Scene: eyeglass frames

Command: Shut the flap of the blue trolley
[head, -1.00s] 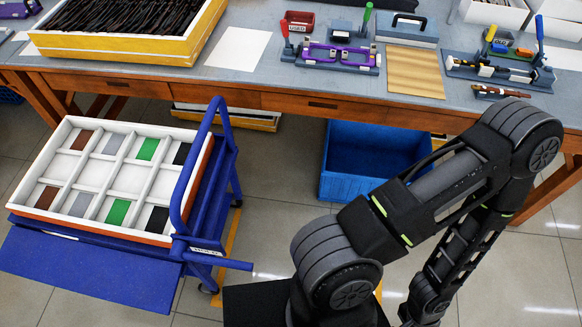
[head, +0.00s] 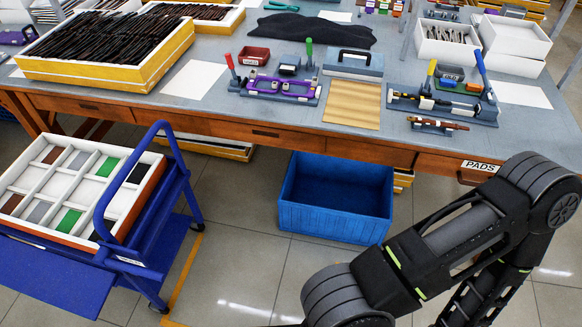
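The blue trolley (head: 150,262) stands at the left with a white compartment tray (head: 82,185) on top. Its blue flap (head: 45,277) sticks out from the near side, below the tray's rim, and runs off the left edge of the picture. The trolley's blue push handle (head: 104,205) rises at its right end. My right arm shows at the lower right, well apart from the trolley. Its gripper is outside the picture. My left gripper is not in view.
A long workbench (head: 225,110) with a wooden apron runs across the back, carrying boxes, jigs and trays. An open blue bin (head: 335,233) stands on the floor under its front edge. Tiled floor (head: 235,270) lies clear between trolley and bin.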

